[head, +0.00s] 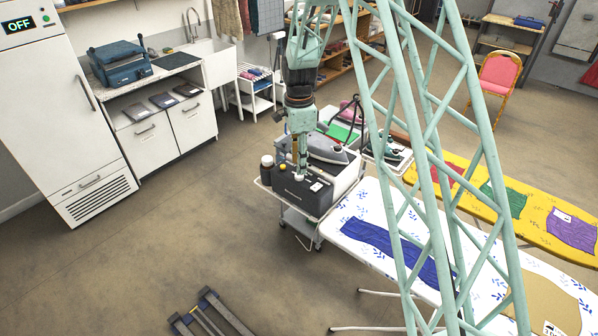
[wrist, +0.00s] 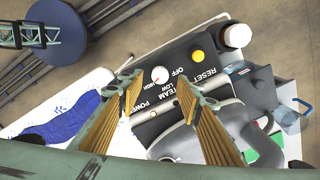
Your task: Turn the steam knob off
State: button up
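The steam knob (wrist: 160,76) is a small white dial with a red mark on the dark steam station (wrist: 195,80). OFF, LOW and HIGH are printed beside it. The mark looks turned toward the HIGH side, but it is too small to be sure. My gripper (wrist: 161,88) is open in the wrist view, with its ribbed tan fingers apart and the knob showing between and just beyond their tips. No contact shows. In the head view, my gripper (head: 300,170) points down over the station (head: 296,198) on its trolley; its fingertips are hard to separate there.
A yellow button (wrist: 198,55) by RESET and a white cap (wrist: 237,36) are near the knob. An ironing board (head: 350,205) is to the right. Open floor lies left.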

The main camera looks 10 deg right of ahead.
aim_at(299, 177)
jog(key=shift+f, duration=2.4)
jog(key=c, duration=0.9)
